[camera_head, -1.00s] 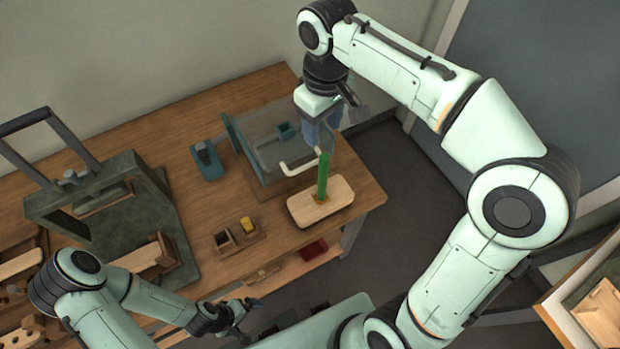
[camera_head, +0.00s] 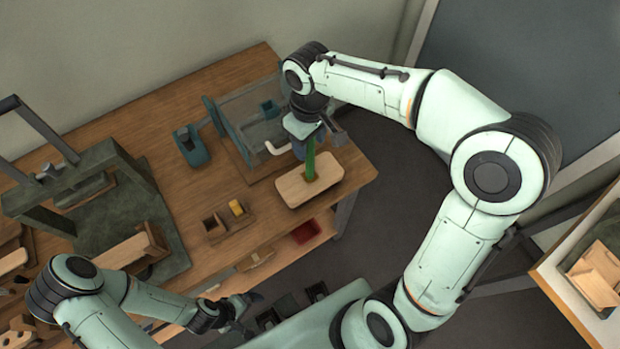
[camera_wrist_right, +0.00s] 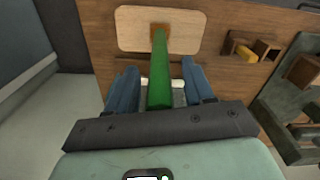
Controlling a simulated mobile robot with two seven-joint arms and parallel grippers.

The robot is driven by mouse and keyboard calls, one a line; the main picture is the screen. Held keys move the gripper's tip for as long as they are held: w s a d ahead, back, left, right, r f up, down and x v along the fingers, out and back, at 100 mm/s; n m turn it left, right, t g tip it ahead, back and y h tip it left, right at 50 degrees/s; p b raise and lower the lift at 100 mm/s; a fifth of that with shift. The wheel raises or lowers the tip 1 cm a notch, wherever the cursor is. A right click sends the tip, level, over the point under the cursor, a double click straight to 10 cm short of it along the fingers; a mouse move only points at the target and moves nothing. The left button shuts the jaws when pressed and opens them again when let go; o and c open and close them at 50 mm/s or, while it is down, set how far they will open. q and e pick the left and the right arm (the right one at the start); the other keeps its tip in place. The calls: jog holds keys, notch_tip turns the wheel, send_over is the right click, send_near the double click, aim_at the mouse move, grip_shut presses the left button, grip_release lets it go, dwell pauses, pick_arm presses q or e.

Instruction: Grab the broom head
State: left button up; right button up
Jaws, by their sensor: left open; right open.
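A pale wooden block with rounded corners (camera_head: 290,188) lies flat near the front right edge of the workbench. A green upright piece (camera_head: 310,162) rises from a brown patch on it; together they look like the broom head. My right gripper (camera_head: 303,148) is just behind and above the block. In the right wrist view, its blue fingers (camera_wrist_right: 160,72) are open, with the green piece (camera_wrist_right: 160,75) passing between them. A gap shows on each side, and the block (camera_wrist_right: 185,28) lies beyond the fingertips. My left gripper (camera_head: 243,305) is open and empty, low at the bench front.
A clear panel frame (camera_head: 228,135) with a white bent handle stands close behind the block. A small tray (camera_head: 228,222) with a yellow piece is left of it. A teal holder (camera_head: 190,145) and a green press (camera_head: 85,190) stand farther left. A red bin (camera_head: 305,231) is below.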

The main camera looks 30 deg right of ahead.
jog(key=shift+f, duration=0.35)
grip_shut()
dwell(1.2)
